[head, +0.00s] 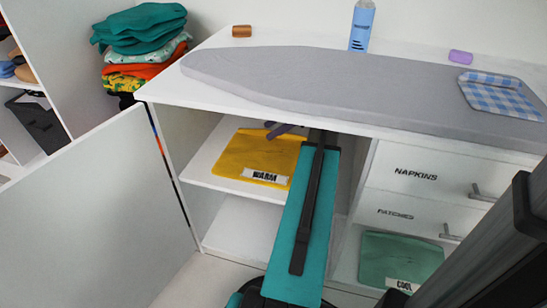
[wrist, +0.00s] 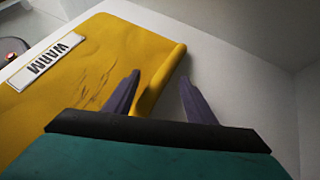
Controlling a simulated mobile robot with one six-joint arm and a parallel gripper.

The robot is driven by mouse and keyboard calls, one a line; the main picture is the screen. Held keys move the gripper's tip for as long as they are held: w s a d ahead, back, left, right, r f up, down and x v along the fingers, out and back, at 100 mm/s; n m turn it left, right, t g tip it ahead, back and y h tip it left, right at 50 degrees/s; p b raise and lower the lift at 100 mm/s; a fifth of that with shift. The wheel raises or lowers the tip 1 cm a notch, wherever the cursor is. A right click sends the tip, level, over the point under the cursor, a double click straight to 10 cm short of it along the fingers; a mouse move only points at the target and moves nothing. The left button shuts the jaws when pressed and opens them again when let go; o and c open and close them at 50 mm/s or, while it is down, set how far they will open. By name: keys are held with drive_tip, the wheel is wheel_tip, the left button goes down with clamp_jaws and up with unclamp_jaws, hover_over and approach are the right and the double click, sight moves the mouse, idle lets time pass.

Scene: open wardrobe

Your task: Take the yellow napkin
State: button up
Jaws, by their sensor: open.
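A yellow, cloth-like piece (head: 258,158) with a white "WARM" label lies on the upper shelf of the open cabinet under the ironing board. It fills the left of the wrist view (wrist: 100,60), with some dark creases. I cannot tell for sure whether it is the napkin or a labelled holder. My gripper (head: 277,130) reaches in over its far right part. In the wrist view, my gripper (wrist: 160,80) is open, its two purple fingers on either side of the yellow piece's raised, folded right edge. Contact is unclear. My arm hides part of the shelf.
The cabinet's white top and side wall (head: 330,150) bound the shelf space. A grey ironing board (head: 330,85) lies above. Drawers marked "NAPKINS" (head: 415,175) and "PATCHES" (head: 396,212) are shut. A green "COOL" piece (head: 395,258) lies below them. An open white door (head: 90,215) stands left.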

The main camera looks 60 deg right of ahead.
clamp_jaws()
idle(0.3)
idle(1.2)
